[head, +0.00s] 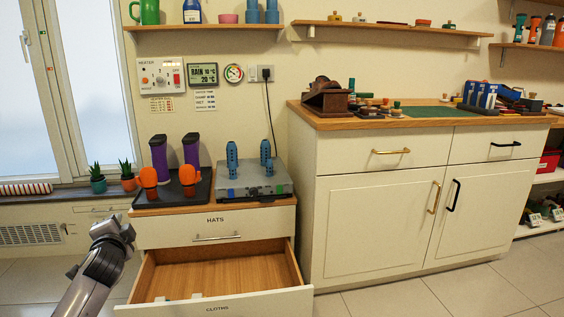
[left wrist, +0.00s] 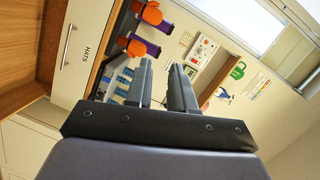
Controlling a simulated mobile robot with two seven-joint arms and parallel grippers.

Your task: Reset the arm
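My left arm comes in from the lower left of the head view, and its gripper end (head: 112,232) is in front of the left side of the low cabinet, left of the open lower drawer (head: 215,277). In the left wrist view my left gripper (left wrist: 161,82) shows two dark fingers with a gap between them and nothing held. The wrist view is strongly tilted. The open drawer looks mostly empty, with small pale bits at its front edge. My right gripper is in neither view.
The drawer marked HATS (head: 216,229) is shut above the open one. A boot-dryer-like unit (head: 252,181) and a dark tray (head: 172,193) with orange and purple items stand on top. A large cream cabinet (head: 375,200) stands right. Small plants (head: 97,180) sit left. Floor shows at lower right.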

